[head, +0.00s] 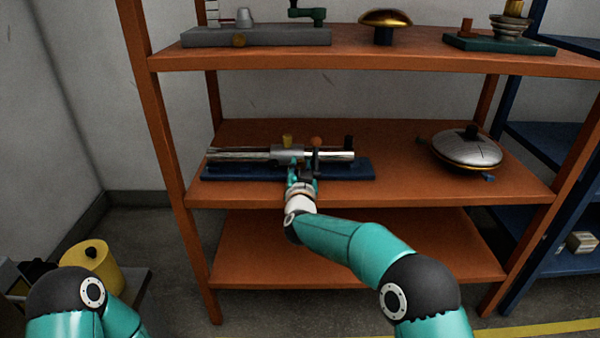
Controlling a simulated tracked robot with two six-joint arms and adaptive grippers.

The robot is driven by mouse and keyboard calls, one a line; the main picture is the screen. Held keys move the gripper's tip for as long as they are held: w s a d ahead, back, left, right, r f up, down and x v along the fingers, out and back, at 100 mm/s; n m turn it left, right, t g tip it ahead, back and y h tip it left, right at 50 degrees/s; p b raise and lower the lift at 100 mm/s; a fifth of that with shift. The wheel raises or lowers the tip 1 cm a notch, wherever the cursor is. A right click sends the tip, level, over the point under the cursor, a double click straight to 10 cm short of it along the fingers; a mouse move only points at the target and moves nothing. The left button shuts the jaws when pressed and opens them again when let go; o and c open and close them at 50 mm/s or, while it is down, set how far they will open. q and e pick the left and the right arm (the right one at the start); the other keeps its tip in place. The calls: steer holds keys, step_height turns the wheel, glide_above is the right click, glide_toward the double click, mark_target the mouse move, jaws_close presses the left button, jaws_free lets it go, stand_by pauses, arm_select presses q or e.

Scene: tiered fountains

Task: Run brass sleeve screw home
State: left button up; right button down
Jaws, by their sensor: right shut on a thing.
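On the middle shelf a polished rod (235,155) lies across a dark blue base (345,172). A grey sleeve (288,152) sits around the rod, with a small brass screw head (287,140) standing up on top of it. My right gripper (303,165) reaches in from the front at the sleeve's right part, below and right of the brass screw head. It is shut on a small part of this fixture; its fingers hide which part. How deep the screw sits is too small to tell. My left gripper is out of view; only my left arm shows at lower left.
A copper knob (316,141) and a black knob (348,142) stand along the rod on the right. A silver domed lid (467,148) sits further right on the orange middle shelf (400,187). The upper shelf (400,62) overhangs. Shelf between rod and lid is clear.

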steer(key=m+b, duration=0.1)
steer(key=m, duration=0.1)
steer(key=f+m+b, duration=0.1)
steer(key=m, duration=0.1)
steer(key=shift+a+f+m, duration=0.1)
steer(key=shift+m, duration=0.2)
steer(key=m+b, duration=0.2)
steer(key=m, duration=0.1)
steer(key=shift+m+b, duration=0.3)
steer(key=shift+m, duration=0.1)
steer(key=m+b, duration=0.2)
steer(key=m, duration=0.2)
steer(key=shift+m+b, duration=0.8)
steer(key=shift+m, duration=0.6)
steer(key=shift+r, duration=0.2)
steer(key=c, duration=1.2)
jaws_free()
steer(key=shift+r, duration=0.15)
